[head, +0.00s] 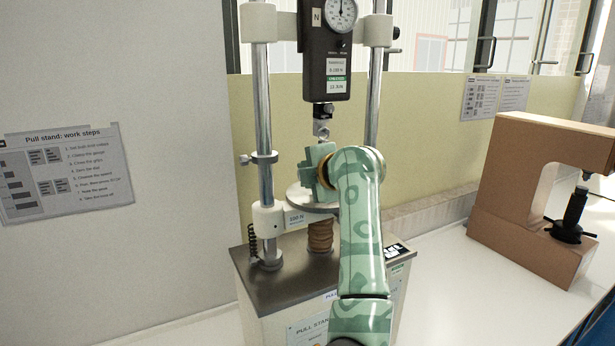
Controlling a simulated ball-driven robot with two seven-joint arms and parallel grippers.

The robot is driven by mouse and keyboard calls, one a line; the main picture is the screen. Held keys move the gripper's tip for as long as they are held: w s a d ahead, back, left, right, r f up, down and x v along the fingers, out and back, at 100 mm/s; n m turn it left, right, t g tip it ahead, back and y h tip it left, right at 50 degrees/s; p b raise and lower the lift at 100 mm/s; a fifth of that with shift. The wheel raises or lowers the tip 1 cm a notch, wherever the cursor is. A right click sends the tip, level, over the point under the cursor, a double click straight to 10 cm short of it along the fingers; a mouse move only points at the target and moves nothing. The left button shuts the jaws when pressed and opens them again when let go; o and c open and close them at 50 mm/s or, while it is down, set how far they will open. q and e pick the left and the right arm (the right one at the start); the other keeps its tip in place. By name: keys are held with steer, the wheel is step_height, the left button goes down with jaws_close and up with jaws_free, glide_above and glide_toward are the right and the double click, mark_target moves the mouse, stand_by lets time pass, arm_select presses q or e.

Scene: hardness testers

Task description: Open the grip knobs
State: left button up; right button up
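The pull stand (290,258) stands on the white bench, with two steel columns and a black force gauge (325,60) between them. A small metal shackle (322,131) hangs under the gauge. Below it is a round grey plate (298,199). My green patterned arm comes up from the bottom, slightly right of centre, and I take it as the right one. My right gripper (318,165) is between the columns, just below the shackle and above the plate. Its fingertips and anything between them are not clear. I cannot make out the grip knobs; the gripper and arm cover that spot. My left gripper is not in view.
A collar with a side knob (246,160) sits on the left column. A brown C-shaped tester (510,170) with a black handled spindle (573,215) stands at right. The bench between it and the stand is clear. A work-steps sheet (68,172) hangs on the left wall.

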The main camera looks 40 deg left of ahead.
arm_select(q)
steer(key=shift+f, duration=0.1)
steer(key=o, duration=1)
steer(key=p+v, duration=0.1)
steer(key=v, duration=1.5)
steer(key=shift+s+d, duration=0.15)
